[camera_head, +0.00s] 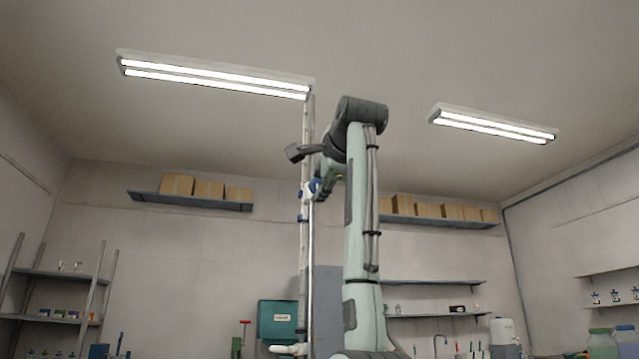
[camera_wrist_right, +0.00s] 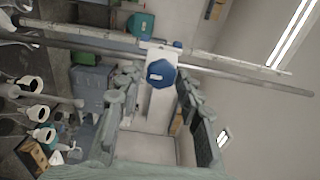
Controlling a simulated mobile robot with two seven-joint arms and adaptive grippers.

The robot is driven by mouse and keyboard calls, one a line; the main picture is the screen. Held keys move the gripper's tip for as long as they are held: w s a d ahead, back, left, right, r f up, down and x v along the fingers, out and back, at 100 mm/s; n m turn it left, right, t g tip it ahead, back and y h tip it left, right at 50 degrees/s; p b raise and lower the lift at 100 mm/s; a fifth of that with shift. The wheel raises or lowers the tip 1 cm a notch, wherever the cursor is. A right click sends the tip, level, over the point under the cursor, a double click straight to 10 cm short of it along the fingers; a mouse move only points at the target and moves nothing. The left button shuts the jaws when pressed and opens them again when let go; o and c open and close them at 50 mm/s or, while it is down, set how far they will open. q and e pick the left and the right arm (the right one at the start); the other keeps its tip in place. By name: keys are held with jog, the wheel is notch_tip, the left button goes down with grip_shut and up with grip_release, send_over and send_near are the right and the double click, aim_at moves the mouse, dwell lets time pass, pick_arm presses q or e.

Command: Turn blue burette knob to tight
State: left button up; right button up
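The blue burette knob (camera_wrist_right: 161,73) shows in the right wrist view as a blue hexagonal cap with a small white label, on a white clamp body on the stand. In the head view the knob (camera_head: 313,185) is a small blue spot on the tall burette stand (camera_head: 305,235). My right gripper (camera_wrist_right: 155,88) has its two fingers apart, one on each side of the knob. No contact with the knob can be made out. In the head view my right gripper (camera_head: 322,186) is small and close to the knob, partly hidden by its own wrist. My left gripper is not in view.
A thin metal rod (camera_wrist_right: 230,73) and the burette tube cross behind the knob. Wall shelves with cardboard boxes (camera_head: 177,185) are farther back. A teal box (camera_head: 277,320) stands low behind the stand.

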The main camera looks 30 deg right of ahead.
jog(key=shift+o, duration=0.8)
jog(key=v, duration=1.2)
